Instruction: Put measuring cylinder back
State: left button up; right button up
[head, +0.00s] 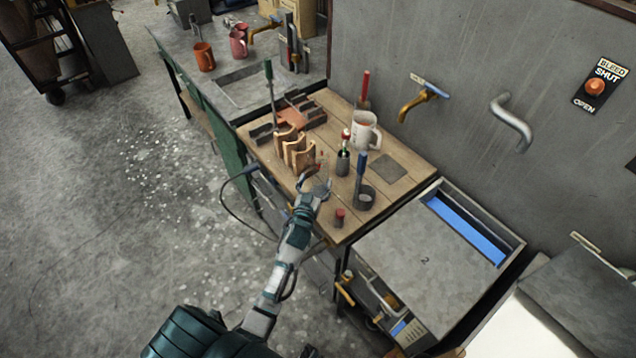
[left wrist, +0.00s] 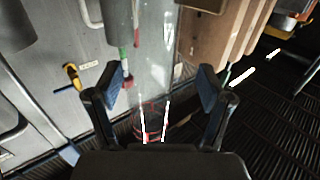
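The measuring cylinder is clear, with red marks near one end. In the left wrist view the measuring cylinder (left wrist: 153,55) lies between and beyond my fingers, with a visible gap on each side. In the head view it is hard to make out by the wooden rack's near end, partly hidden by the gripper. My left gripper (head: 316,186) is over the near edge of the wooden bench top. In the left wrist view the left gripper (left wrist: 158,92) has its fingers apart. My right gripper is out of view.
The wooden rack (head: 294,149) stands left of the gripper. A dark bottle (head: 343,160), a white jug (head: 364,131), a blue-handled tool in a dark holder (head: 365,197) and a red-capped pot (head: 339,217) stand to its right. A grey cabinet (head: 425,262) adjoins the bench.

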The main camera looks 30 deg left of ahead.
aim_at(318, 184)
pick_arm(q)
jog(key=shift+a, duration=0.1)
jog(key=shift+r, duration=0.15)
jog(key=s, duration=0.1)
jog(key=s+d, duration=0.2)
jog(key=s, duration=0.1)
jog(key=shift+d+r, duration=0.1)
jog(key=shift+d, duration=0.15)
jog(key=v, duration=0.7)
jog(key=shift+s+a, duration=0.3)
jog(key=shift+s, duration=0.15)
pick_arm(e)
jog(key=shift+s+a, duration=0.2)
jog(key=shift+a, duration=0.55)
